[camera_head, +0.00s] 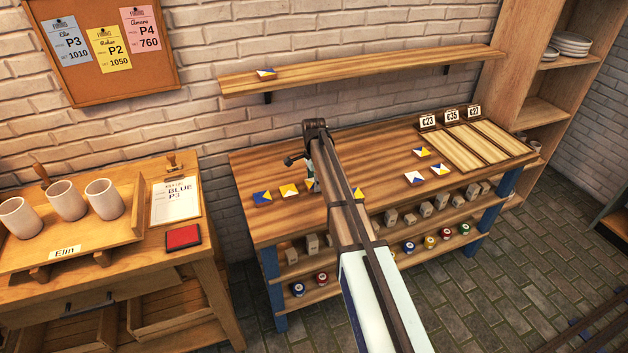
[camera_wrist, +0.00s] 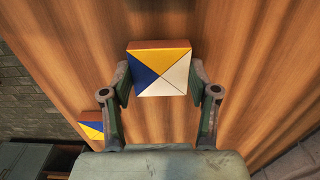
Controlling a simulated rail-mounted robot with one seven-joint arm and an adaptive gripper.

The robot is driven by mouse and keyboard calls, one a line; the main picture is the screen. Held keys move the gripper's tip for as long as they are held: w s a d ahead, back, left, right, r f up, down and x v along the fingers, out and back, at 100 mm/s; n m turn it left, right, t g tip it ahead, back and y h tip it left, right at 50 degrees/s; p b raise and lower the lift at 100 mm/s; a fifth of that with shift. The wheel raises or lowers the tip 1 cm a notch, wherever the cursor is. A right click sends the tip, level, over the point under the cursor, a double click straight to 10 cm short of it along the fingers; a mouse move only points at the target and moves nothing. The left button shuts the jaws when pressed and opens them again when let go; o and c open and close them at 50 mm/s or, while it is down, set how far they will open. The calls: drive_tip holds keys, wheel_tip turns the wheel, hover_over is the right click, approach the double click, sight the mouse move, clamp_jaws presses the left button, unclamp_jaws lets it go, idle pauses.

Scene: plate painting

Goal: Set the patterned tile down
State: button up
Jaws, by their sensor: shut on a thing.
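The patterned tile (camera_wrist: 172,58), with yellow, blue and white triangles and a brown edge, sits between the two fingers of my gripper (camera_wrist: 160,78) in the wrist view. The gripper is shut on it, one finger at each side. Wood grain lies behind the tile; I cannot tell whether the tile touches it. In the head view my arm hides most of the gripper and the held tile above the bench (camera_head: 385,140).
Other patterned tiles lie on the bench: blue-yellow (camera_head: 262,197), yellow-white (camera_head: 289,190), and several at right (camera_head: 414,178). One tile (camera_head: 266,73) is on the wall shelf (camera_head: 360,72). Slatted trays (camera_head: 455,150) with price cards fill the bench's right end. The bench's back middle is clear.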

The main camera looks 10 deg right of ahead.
drive_tip(key=shift+f, duration=0.2)
drive_tip(key=o, duration=1.2)
drive_tip(key=shift+o, duration=0.2)
wheel_tip(320, 180, up, 12)
drive_tip(key=b, duration=0.3)
drive_tip(key=shift+r, duration=0.15)
